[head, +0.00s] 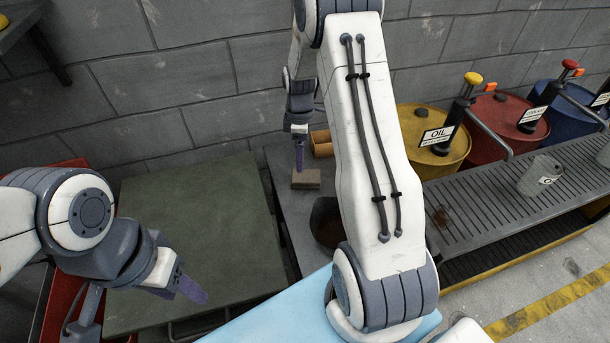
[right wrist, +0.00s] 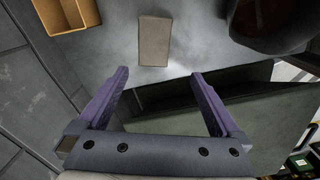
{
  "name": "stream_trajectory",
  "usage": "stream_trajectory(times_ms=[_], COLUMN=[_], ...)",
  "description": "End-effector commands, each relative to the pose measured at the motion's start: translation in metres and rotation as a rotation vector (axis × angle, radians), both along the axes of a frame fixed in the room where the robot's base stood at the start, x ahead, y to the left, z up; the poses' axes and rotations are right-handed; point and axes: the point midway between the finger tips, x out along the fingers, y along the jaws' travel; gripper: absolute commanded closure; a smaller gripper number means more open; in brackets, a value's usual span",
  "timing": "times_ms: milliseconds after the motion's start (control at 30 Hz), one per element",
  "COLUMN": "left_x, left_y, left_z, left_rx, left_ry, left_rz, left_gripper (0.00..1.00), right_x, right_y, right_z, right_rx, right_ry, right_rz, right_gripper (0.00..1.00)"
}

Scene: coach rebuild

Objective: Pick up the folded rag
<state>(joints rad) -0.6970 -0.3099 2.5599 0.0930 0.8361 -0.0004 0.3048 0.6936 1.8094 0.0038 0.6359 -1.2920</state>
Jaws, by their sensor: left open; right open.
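The folded rag (head: 306,179) is a small grey-brown rectangular pad lying flat on a grey table top. In the right wrist view the rag (right wrist: 154,40) lies beyond my fingertips, roughly in line with the gap between them. My right gripper (right wrist: 160,76) is open and empty, with its two purple fingers apart. In the head view the right gripper (head: 299,155) points down just above and left of the rag. My left gripper (head: 190,290) is open and empty at the lower left, over a green table top, far from the rag.
An orange-brown open box (head: 321,143) stands behind the rag. A dark round container (head: 326,222) stands in front of it, partly hidden by my right arm. The green table (head: 195,225) is bare. Oil drums (head: 437,140) and a slatted bench (head: 480,210) stand at right.

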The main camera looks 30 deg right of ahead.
Motion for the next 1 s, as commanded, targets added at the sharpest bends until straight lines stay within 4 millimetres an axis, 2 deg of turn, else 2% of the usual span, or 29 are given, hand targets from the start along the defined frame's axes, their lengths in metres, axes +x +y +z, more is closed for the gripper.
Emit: stream_trajectory(times_ms=[33,167,400,567,833,1000], left_x=[0.000,0.000,0.000,0.000,0.000,0.000], left_y=[0.000,0.000,0.000,0.000,0.000,0.000], left_z=[0.001,0.003,0.007,0.009,0.020,0.021], left_rx=[0.000,0.000,0.000,0.000,0.000,0.000], left_ry=[0.000,0.000,0.000,0.000,0.000,0.000], left_rz=[0.000,0.000,0.000,0.000,0.000,0.000], left_gripper=[0.50,0.50,0.50,0.50,0.50,0.50], right_x=[0.000,-0.001,-0.001,-0.001,-0.001,0.000], right_y=[-0.013,-0.026,-0.026,-0.026,-0.024,-0.025], right_z=[-0.007,-0.024,-0.059,-0.070,-0.107,-0.118], right_rx=[-0.001,0.000,-0.001,-0.001,0.000,-0.001], right_ry=[0.003,0.007,0.006,0.004,0.007,0.003], right_rz=[0.004,0.020,0.020,0.020,0.019,0.019], right_gripper=[0.00,0.00,0.00,0.00,0.00,0.00])
